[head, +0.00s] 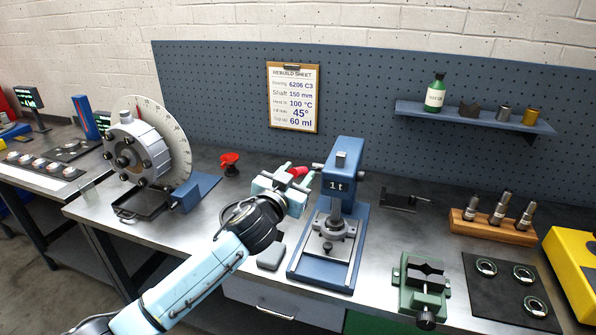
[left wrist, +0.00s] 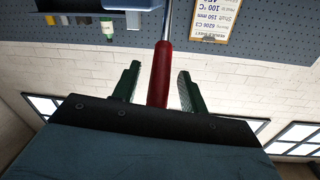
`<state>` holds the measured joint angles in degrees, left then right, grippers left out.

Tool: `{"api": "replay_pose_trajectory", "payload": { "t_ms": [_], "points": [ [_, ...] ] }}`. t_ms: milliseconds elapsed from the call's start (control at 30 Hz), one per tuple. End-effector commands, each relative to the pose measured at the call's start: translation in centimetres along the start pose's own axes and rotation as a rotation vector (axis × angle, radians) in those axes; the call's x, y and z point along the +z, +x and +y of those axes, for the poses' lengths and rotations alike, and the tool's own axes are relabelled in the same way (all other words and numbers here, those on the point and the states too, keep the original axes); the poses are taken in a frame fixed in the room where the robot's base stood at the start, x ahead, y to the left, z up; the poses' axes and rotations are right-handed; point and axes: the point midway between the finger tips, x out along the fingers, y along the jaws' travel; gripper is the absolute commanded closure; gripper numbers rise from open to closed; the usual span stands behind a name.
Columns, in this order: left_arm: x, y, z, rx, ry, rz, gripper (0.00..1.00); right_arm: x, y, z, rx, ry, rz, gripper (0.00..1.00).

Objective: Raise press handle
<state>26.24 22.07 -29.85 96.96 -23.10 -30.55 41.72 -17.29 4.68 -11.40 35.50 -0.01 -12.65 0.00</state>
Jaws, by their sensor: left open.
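The blue arbor press (head: 342,158), marked "1t", stands near the middle of the bench. Its handle is a metal rod with a red grip (head: 298,171), on the press's left side. My left gripper (head: 302,180) is at this red grip. In the left wrist view the red grip (left wrist: 161,75) lies between the two green fingers of my left gripper (left wrist: 158,88), with a gap on each side, so the jaws are open around it and not clamped. The rod (left wrist: 168,20) runs on from the grip towards the press. My right gripper is not in view.
A dial stand (head: 145,150) with a tilted hub and a red funnel (head: 229,163) are to the left. A green vise (head: 424,283), a wooden block with metal pieces (head: 492,232) and a dark mat with rings (head: 505,300) are to the right. A pegboard (head: 220,85) closes off the back.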

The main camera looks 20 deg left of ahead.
Motion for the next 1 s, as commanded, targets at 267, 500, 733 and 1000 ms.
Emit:
{"api": "replay_pose_trajectory", "payload": {
  "t_ms": [267, 500, 733, 1000],
  "points": [
    [0.0, 1.11, 0.01, 0.001, 0.0, 0.0, 0.57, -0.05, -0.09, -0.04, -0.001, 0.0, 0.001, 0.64],
    [0.0, 1.09, 0.01, 0.001, 0.0, 0.0, 0.62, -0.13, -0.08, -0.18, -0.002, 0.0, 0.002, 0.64],
    [0.0, 1.08, 0.01, 0.001, 0.0, 0.0, 0.92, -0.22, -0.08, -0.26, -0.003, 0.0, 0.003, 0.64],
    [-0.02, 1.09, 0.02, 0.001, 0.0, 0.0, 1.0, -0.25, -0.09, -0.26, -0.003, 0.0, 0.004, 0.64]
  ]
}}
